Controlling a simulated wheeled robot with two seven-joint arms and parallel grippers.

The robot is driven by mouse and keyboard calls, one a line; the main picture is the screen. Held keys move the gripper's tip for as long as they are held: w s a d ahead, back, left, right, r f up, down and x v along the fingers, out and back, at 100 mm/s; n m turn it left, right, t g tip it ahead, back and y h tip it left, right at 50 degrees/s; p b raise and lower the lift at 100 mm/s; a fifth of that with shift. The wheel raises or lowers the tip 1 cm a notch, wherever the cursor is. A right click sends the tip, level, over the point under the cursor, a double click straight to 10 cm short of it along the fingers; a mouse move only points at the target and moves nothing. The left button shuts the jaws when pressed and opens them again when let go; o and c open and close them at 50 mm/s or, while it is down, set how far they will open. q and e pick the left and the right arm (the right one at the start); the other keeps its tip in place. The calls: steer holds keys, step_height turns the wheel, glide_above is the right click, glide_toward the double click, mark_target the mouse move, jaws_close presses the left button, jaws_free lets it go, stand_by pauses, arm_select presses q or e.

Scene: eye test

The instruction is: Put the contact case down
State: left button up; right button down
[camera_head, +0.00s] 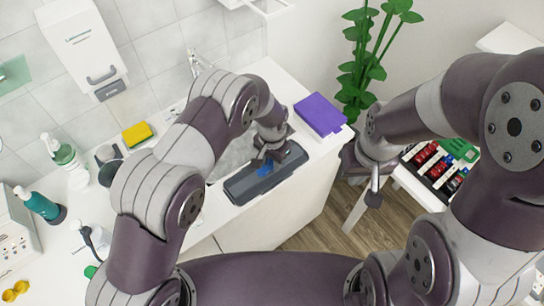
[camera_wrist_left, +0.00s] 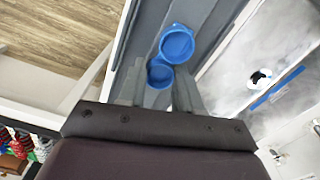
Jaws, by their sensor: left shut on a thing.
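The contact case (camera_wrist_left: 176,44) is blue with two round cups, seen in the left wrist view. My left gripper (camera_wrist_left: 158,88) is shut on it, with one finger on each side of the nearer cup. In the head view a blue part of the case (camera_head: 265,170) shows under my left gripper (camera_head: 270,153), over a long dark grey tray (camera_head: 239,190). I cannot tell whether the case touches the tray. My right gripper (camera_head: 374,192) hangs past the counter's right end, away from the case; its fingers are seen too poorly to judge.
A purple box (camera_head: 320,115) lies on the counter beyond the tray. The sink (camera_wrist_left: 235,60) is beside the tray. A yellow sponge (camera_head: 137,134), a green-labelled bottle (camera_head: 66,158) and a teal bottle (camera_head: 42,206) stand left. A rack of red items (camera_head: 424,156) is at right.

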arm_select(q)
steer(key=shift+a+f, duration=0.1)
steer(key=shift+s+f+b, duration=0.1)
steer(key=shift+f+b, duration=0.05)
steer(key=shift+b, duration=0.15)
steer(key=o, duration=1)
